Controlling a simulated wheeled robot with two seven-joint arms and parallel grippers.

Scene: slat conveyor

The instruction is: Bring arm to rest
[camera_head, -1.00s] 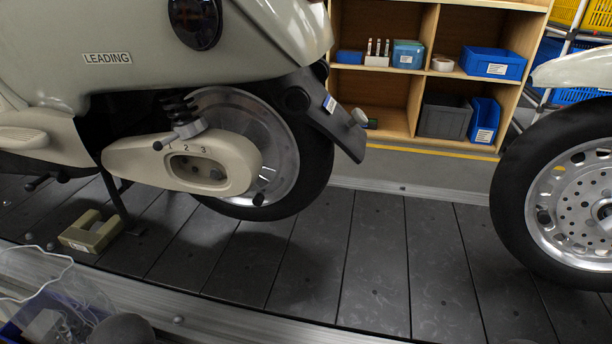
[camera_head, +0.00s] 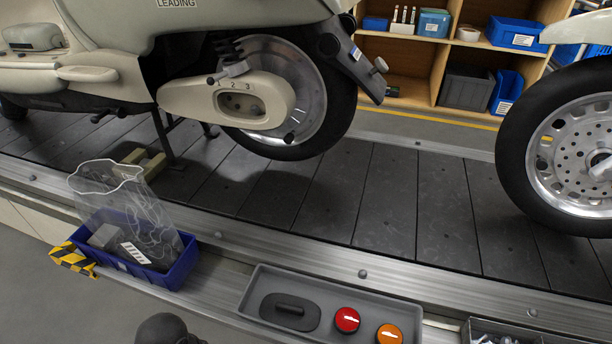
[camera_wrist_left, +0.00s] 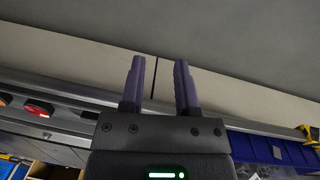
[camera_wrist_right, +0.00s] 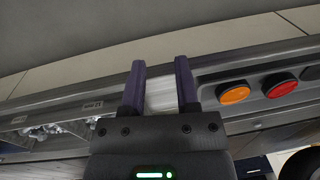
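My left gripper (camera_wrist_left: 158,85) shows in the left wrist view with its two purple fingers apart and nothing between them. My right gripper (camera_wrist_right: 160,85) shows in the right wrist view, also with its fingers apart and empty. Both grippers are outside the head view. A dark rounded part at the bottom of the head view looks like part of my own arm. The scooter marked LEADING (camera_head: 190,45) stands over the dark slat conveyor (camera_head: 390,205).
A blue bin (camera_head: 180,270) with a clear bag hangs at the conveyor's near edge. Right of it is a grey panel (camera_head: 255,300) with a red button (camera_head: 347,319) and an orange button (camera_head: 389,334).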

